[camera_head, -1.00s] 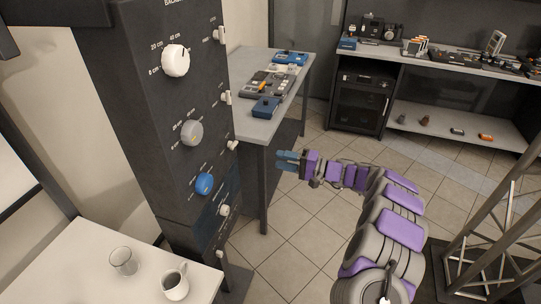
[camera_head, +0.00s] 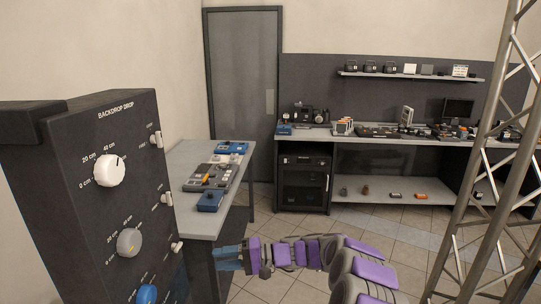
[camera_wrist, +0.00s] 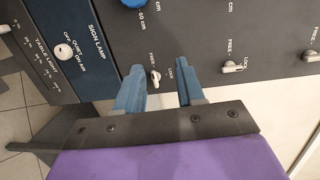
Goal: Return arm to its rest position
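My gripper (camera_head: 229,257) is at the lower middle of the head view, on my purple and grey arm, which reaches leftward towards the dark control column (camera_head: 112,180). In the wrist view its two blue fingers (camera_wrist: 160,92) are spread apart with nothing between them. A small white lock lever (camera_wrist: 156,76) on the panel shows beyond the gap between the fingers. I cannot tell how far the fingers are from the panel, but I see no contact.
The column carries a white knob (camera_head: 109,171), a grey knob (camera_head: 129,242) and a blue knob (camera_head: 147,294). A side table (camera_head: 184,160) with devices stands behind my gripper. A long bench (camera_head: 372,138) lines the back wall. A metal truss (camera_head: 487,150) stands at right. Tiled floor lies between.

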